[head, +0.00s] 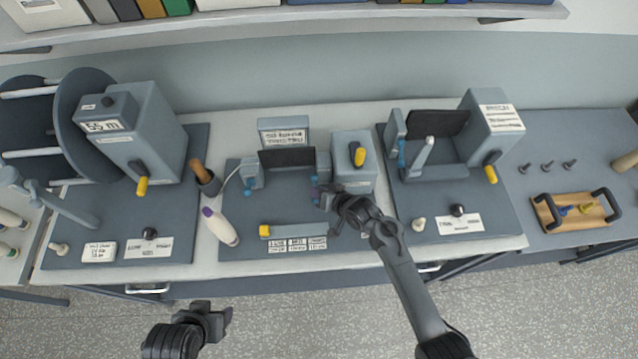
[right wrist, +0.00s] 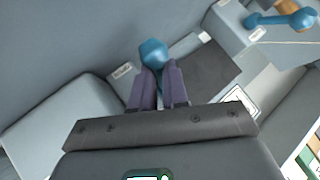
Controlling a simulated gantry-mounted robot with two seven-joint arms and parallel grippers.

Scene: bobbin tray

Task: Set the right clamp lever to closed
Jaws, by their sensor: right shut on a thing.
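The middle station has a dark plate (head: 287,158) between two grey clamp blocks, the left clamp (head: 252,176) and the right clamp (head: 323,166). My right gripper (head: 322,192) is at the right clamp, reaching in from the lower right. In the right wrist view its purple fingers (right wrist: 157,80) are shut on the blue knob (right wrist: 153,52) of the right clamp lever. The fingers hide part of the knob and the lever's arm, so the lever's angle is hard to tell. My left gripper (head: 212,320) is empty, low in front of the bench, its jaw gap unclear.
A grey box with a yellow-handled switch (head: 358,154) stands right behind my right gripper.

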